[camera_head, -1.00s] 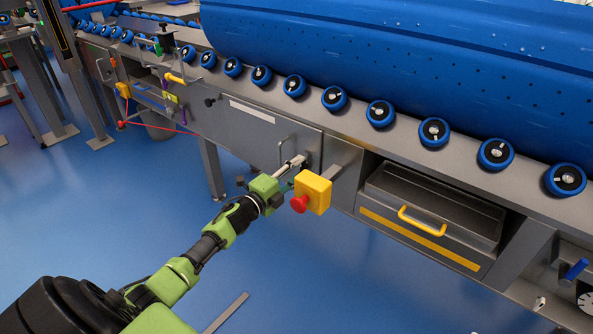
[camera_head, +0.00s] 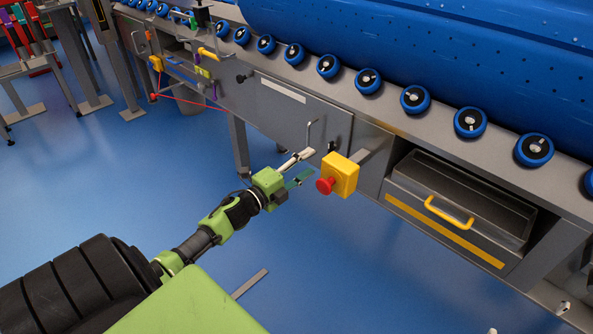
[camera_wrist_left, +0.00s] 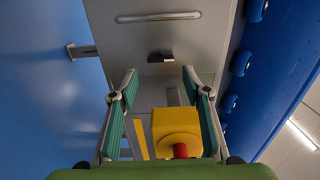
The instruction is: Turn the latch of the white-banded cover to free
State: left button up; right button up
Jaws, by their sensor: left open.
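The white-banded cover (camera_head: 272,108) is a grey panel in the machine's side, with a pale strip near its top and a bar handle (camera_head: 309,134). A small black latch (camera_head: 332,147) sits by its right edge. The latch also shows in the left wrist view (camera_wrist_left: 160,57), lying crosswise beyond the fingers, below the handle (camera_wrist_left: 158,17). My left gripper (camera_head: 304,168) is open and empty, in front of the cover's lower right part. In the wrist view its fingertips (camera_wrist_left: 160,76) stand apart either side of the latch's line, not touching it. My right gripper is out of view.
A yellow box with a red button (camera_head: 339,176) juts out close right of my left gripper; it shows between and beyond the fingers in the wrist view (camera_wrist_left: 172,128). A drawer with a yellow handle (camera_head: 448,212) is further right. A black knob (camera_head: 241,79) is left of the strip.

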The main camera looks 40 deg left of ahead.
pick_arm(q)
jog(key=s, duration=0.4)
jog(key=shift+a, duration=0.15)
dwell(0.4)
